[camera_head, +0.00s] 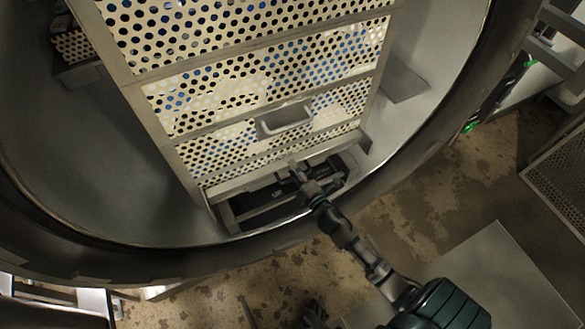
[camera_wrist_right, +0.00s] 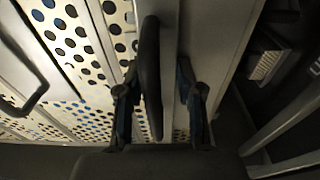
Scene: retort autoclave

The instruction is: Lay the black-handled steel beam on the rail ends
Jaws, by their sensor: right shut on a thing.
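The steel beam (camera_head: 243,184) lies crosswise in front of the lower end of the perforated basket, low in the round vessel mouth. My right gripper (camera_head: 302,180) reaches it from the front and is shut on its black handle. In the right wrist view the black handle (camera_wrist_right: 150,75) stands between the two fingers (camera_wrist_right: 160,100), with the steel beam (camera_wrist_right: 185,30) close behind it. A rail end (camera_head: 228,216) shows below the beam at left; the right one is partly hidden by the gripper. I cannot tell whether the beam touches the rails. My left gripper is not in view.
The perforated basket (camera_head: 240,60) with a frame handle (camera_head: 284,120) fills the vessel behind the beam. The vessel's thick rim (camera_head: 400,165) curves around my right arm. A perforated panel (camera_head: 560,180) stands at the right; stained floor lies in front.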

